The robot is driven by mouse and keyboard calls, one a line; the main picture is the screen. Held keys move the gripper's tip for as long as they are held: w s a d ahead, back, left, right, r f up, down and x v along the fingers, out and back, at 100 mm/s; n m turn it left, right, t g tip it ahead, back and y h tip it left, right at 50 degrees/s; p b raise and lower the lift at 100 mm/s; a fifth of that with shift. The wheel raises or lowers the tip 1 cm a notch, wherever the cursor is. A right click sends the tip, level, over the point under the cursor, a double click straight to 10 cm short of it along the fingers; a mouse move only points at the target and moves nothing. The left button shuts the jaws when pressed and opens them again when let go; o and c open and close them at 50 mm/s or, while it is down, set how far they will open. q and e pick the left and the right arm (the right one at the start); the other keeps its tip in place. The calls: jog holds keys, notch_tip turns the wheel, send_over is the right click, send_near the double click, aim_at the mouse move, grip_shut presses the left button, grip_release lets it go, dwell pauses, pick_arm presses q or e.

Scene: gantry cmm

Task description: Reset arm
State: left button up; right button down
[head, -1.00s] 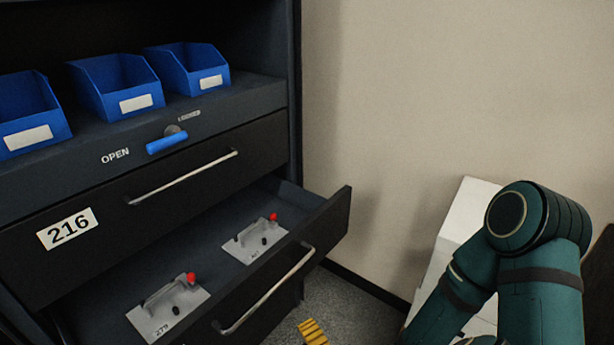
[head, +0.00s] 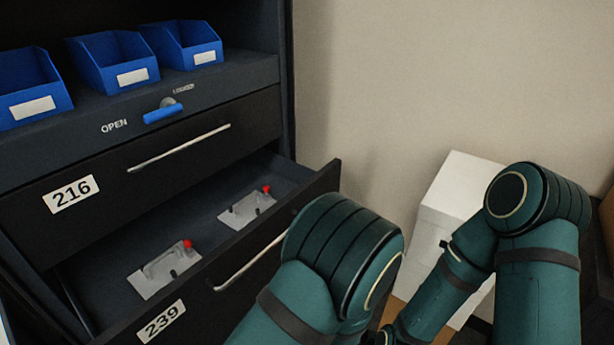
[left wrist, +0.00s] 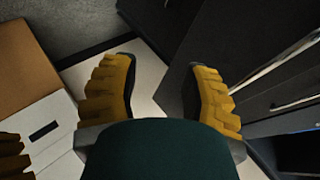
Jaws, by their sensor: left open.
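My left arm (head: 335,255) rises into the lower middle of the head view, in front of the drawer's right part; its gripper is not seen there. In the left wrist view my left gripper (left wrist: 160,66) has its two yellow fingers wide apart with nothing between them. My right arm (head: 540,240) is bent at the right side of the head view. A yellow ridged finger (left wrist: 12,157) at the left edge of the left wrist view appears to be my right gripper's; most of it is cut off.
The lower drawer (head: 162,322), labelled 239, is pulled out and holds two grey fixtures with red knobs (head: 165,270) (head: 246,208). Drawer 216 (head: 215,150) above is shut. Blue bins (head: 110,65) sit on the shelf. A white box (head: 455,190) stands by the wall.

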pick_arm(q)
jog(key=s+a+f+n+g+h, duration=0.5)
jog(key=s+a+n+g+h, duration=0.2)
jog(key=n, duration=0.3)
jog(key=shift+f+h+b, duration=0.15)
jog(key=shift+h+b, duration=0.3)
jog(key=shift+h, duration=0.25)
jog(key=shift+w, duration=0.1)
dwell(0.4)
